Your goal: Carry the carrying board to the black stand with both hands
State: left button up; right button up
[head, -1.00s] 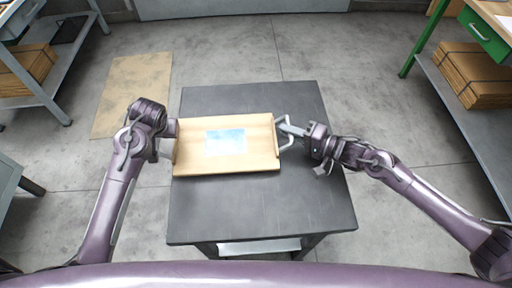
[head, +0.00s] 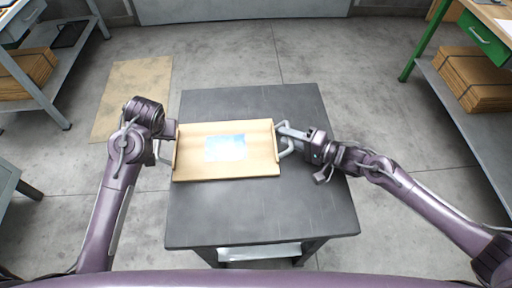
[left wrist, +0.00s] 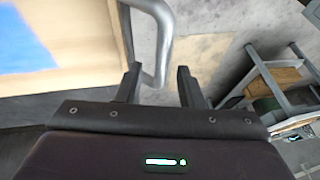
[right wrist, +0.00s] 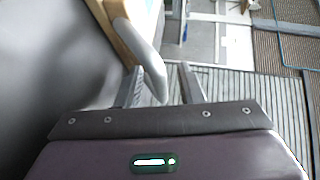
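The carrying board (head: 225,170) is a light wooden tray with raised ends, grey metal handles and a blue-white sheet (head: 225,147) in the middle. It is level over the left part of the black stand's top (head: 260,215); I cannot tell whether it touches. My left gripper (left wrist: 158,78) is open, with the left handle (left wrist: 162,40) between its spread fingers, close to one of them. My right gripper (right wrist: 162,75) is open, with the right handle (right wrist: 148,58) between its fingers, close to one finger. In the head view the right gripper (head: 287,132) overlaps that handle.
A floor mat (head: 130,95) lies behind at left. A grey shelf with cardboard (head: 25,75) stands at far left, and a green-legged bench with stacked cardboard (head: 475,80) at far right. The stand's right and front top is clear.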

jog(key=shift+d, duration=0.1)
jog(key=shift+s+d, duration=0.15)
jog(key=shift+d, duration=0.1)
pick_arm(q)
jog(key=v, duration=0.3)
jog(key=shift+r, duration=0.1)
pick_arm(e)
jog(key=v, duration=1.1)
jog(key=shift+s+d+r, duration=0.1)
jog(key=shift+s, duration=0.05)
pick_arm(q)
jog(key=shift+r, duration=0.15)
pick_arm(e)
jog(key=shift+r, duration=0.1)
